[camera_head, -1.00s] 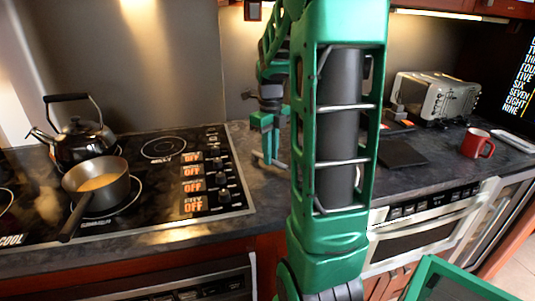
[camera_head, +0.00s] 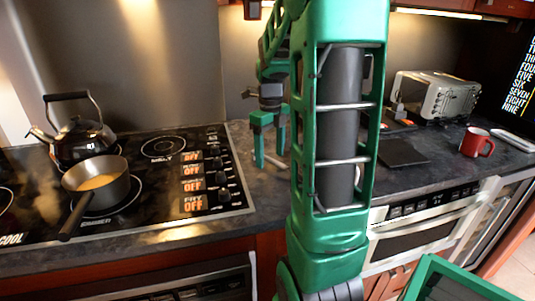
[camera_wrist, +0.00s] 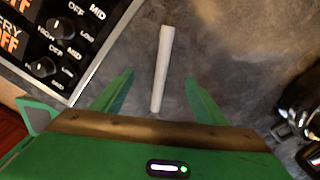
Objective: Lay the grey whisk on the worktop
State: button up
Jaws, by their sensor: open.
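The grey whisk (camera_wrist: 164,60) shows in the wrist view as a pale grey, slim rod lying on the dark worktop (camera_wrist: 230,45); I cannot make out its wires. My gripper (camera_wrist: 158,79) is open, with one finger on each side of the rod's near part and not closed on it. In the head view my gripper (camera_head: 270,142) points down over the worktop right of the hob, and a short pale piece of the whisk (camera_head: 274,162) shows under it. My own arm hides part of the worktop there.
The black hob (camera_head: 140,190) with knobs lies left of my gripper, holding a kettle (camera_head: 80,141) and a saucepan (camera_head: 97,182). To the right are a dark flat board (camera_head: 402,153), a red mug (camera_head: 476,143) and a toaster (camera_head: 437,96).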

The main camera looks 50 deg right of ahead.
notch_tip(320, 180, up, 11)
jog(key=shift+w+f, duration=0.15)
dwell(0.4)
jog(key=s+a+f+n, duration=0.3)
jog(key=s+n, duration=0.3)
jog(key=n, duration=0.3)
jog(key=s+a+f+n, duration=0.4)
jog(key=s+a+n, duration=0.2)
jog(key=n, duration=0.4)
jog(key=s+a+f+n, duration=0.3)
jog(key=s+a+n, duration=0.2)
jog(key=n, duration=0.5)
jog(key=shift+s+a+f, duration=0.15)
jog(key=shift+s+f, duration=0.05)
jog(key=shift+s, duration=0.25)
jog(key=shift+s+a+f, duration=0.1)
jog(key=shift+s+f, duration=0.1)
jog(key=shift+s, duration=0.2)
